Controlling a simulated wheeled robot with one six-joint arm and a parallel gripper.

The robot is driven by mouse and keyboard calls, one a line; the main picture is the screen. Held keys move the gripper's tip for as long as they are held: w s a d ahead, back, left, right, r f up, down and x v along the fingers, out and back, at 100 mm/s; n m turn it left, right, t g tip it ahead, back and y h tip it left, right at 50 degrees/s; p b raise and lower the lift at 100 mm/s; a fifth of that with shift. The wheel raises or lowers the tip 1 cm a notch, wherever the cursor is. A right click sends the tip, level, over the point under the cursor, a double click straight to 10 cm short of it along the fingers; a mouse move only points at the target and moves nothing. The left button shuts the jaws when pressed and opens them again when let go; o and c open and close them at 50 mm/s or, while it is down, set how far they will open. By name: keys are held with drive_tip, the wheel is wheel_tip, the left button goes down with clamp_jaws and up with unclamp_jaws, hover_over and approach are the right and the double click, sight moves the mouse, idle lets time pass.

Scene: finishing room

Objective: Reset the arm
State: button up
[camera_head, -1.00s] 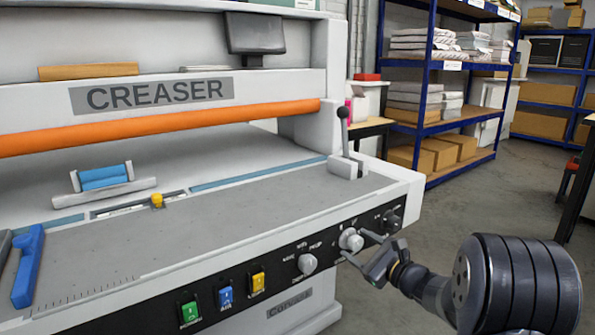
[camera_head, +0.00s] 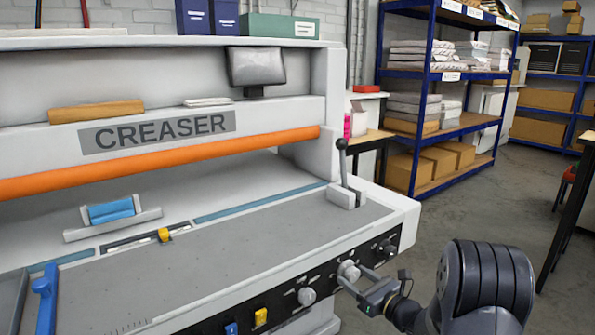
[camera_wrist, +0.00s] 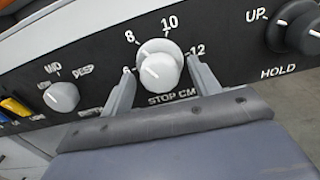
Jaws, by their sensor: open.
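My gripper (camera_head: 359,286) is at the front panel of the creaser, in the lower right of the head view. In the wrist view my gripper (camera_wrist: 160,92) is open, with one finger on each side of the white STOP CM knob (camera_wrist: 160,70). Whether the fingers touch the knob, I cannot tell. The same knob (camera_head: 348,271) also shows in the head view, just beyond the fingertips. The creaser (camera_head: 300,215) is a grey-white machine with an orange bar.
A WID/DEEP knob (camera_wrist: 62,97) sits left of the fingers and a black UP/HOLD knob (camera_wrist: 292,28) to the right. A black-knobbed lever (camera_head: 342,165) rises from the creaser's right end. Blue shelving (camera_head: 419,95) stands behind. Open floor lies to the right.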

drive_tip(key=v, duration=0.9)
drive_tip(key=shift+s+d, duration=0.25)
drive_tip(key=shift+s, duration=0.05)
drive_tip(key=shift+a, duration=0.1)
